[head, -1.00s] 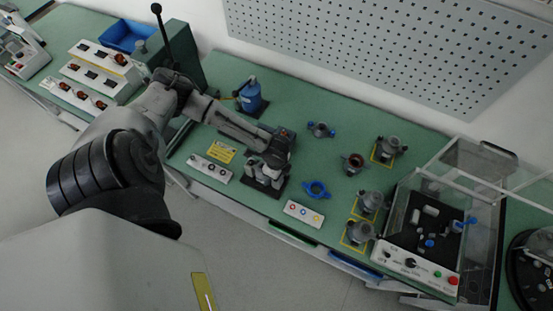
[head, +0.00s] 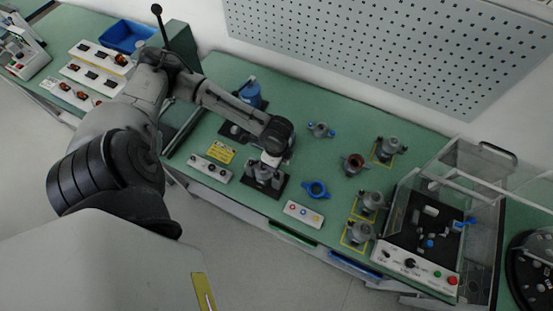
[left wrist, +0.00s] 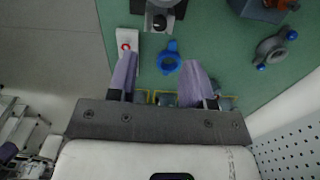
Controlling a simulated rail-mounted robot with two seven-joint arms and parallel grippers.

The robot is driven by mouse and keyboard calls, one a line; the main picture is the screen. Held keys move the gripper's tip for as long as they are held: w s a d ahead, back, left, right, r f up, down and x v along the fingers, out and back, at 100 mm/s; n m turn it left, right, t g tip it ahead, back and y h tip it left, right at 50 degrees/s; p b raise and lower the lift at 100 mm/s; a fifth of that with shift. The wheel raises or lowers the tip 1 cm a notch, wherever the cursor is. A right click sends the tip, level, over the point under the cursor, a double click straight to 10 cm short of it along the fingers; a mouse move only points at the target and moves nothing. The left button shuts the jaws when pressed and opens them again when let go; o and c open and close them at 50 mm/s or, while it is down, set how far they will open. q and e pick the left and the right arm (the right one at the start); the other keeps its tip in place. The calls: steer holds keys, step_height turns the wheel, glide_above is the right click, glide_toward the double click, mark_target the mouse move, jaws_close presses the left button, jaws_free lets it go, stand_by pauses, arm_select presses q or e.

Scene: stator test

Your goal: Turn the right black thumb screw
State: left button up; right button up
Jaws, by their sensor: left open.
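My left gripper (head: 270,158) is above the black fixture (head: 279,188) at the table's front middle. I cannot pick out the right black thumb screw for certain. My arm hides part of the fixture in the head view. My right gripper is not in view.
A blue ring (head: 315,181) and a white button panel (head: 303,214) lie right of the fixture. A white panel with dark knobs (head: 210,169) lies left. Grey motor parts (head: 388,148) and a clear-walled box (head: 470,170) are farther right.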

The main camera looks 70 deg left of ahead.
arm_select(q)
steer(key=shift+r, duration=2.35)
